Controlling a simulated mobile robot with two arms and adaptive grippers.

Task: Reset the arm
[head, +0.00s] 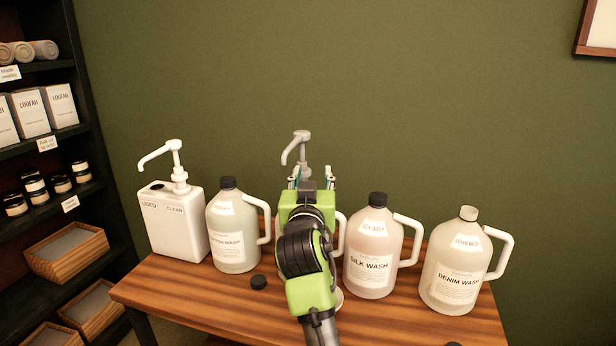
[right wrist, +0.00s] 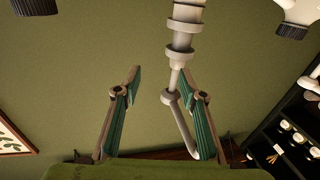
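My right gripper (head: 312,180) is raised over the middle of the table, in front of a grey pump head (head: 297,146). In the right wrist view the gripper (right wrist: 160,82) is open. The pump's stem (right wrist: 184,38) and thin spout show between the two fingers, close to the right-hand finger; I cannot tell whether they touch. My arm hides most of the jug below this pump; a piece of its white handle (head: 341,232) shows. My left gripper is not in view.
The wooden table (head: 160,285) holds a white pump container (head: 172,222), a cotton wash jug (head: 232,228), a silk wash jug (head: 370,250) and a denim wash jug (head: 455,262). Dark shelves (head: 90,120) stand left.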

